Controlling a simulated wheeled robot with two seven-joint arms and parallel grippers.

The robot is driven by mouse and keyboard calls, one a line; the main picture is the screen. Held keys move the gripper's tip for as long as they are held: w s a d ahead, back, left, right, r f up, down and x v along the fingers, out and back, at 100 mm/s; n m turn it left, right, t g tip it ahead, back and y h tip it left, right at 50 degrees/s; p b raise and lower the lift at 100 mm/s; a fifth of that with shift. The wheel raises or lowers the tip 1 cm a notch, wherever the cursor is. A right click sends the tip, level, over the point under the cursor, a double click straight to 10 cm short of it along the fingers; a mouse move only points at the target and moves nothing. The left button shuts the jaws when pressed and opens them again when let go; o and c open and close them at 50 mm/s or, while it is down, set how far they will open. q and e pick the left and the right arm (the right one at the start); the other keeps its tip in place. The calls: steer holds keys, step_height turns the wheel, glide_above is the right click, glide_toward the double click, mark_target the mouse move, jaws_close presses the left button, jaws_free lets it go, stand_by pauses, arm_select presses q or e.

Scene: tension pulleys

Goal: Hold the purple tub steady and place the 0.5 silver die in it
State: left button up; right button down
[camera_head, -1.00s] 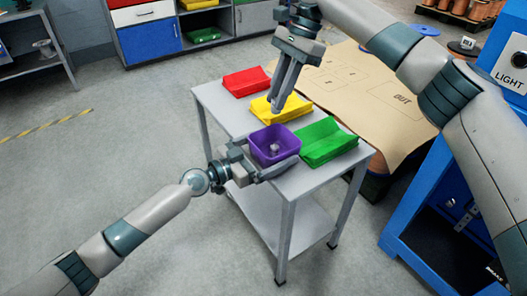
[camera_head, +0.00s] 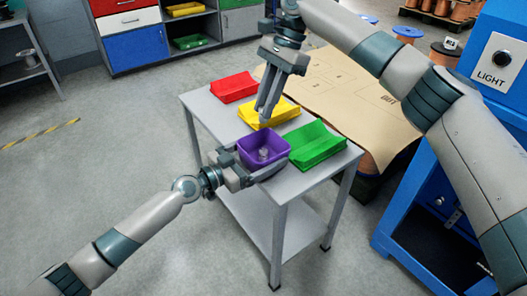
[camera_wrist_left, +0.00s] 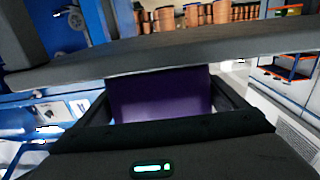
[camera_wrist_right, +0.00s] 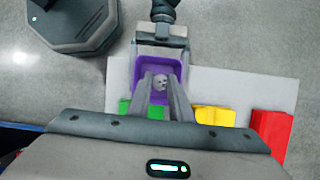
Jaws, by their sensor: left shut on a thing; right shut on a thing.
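The purple tub (camera_head: 243,158) stands at the near edge of the grey table. My left gripper (camera_head: 262,178) is shut on its near side; the tub also shows between the fingers in the left wrist view (camera_wrist_left: 160,97). A small silver piece (camera_head: 263,154) lies inside the tub. In the right wrist view, silver (camera_wrist_right: 158,82) shows between the fingers, over the tub (camera_wrist_right: 142,68). I cannot read any marking on it.
Green (camera_head: 318,150), yellow (camera_head: 285,110) and red (camera_head: 234,86) bins stand on the grey table (camera_head: 205,108) beside and behind the tub. A brown sheet-covered surface (camera_head: 350,95) lies behind. A blue machine marked LIGHT (camera_head: 495,62) stands at the right.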

steer(key=shift+f, duration=5.05)
steer(key=c, duration=1.5)
jaws_free()
steer(key=v, duration=1.2)
steer(key=shift+s, duration=0.1)
arm_select(q)
steer(key=o, duration=0.8)
steer(key=shift+o, duration=0.2)
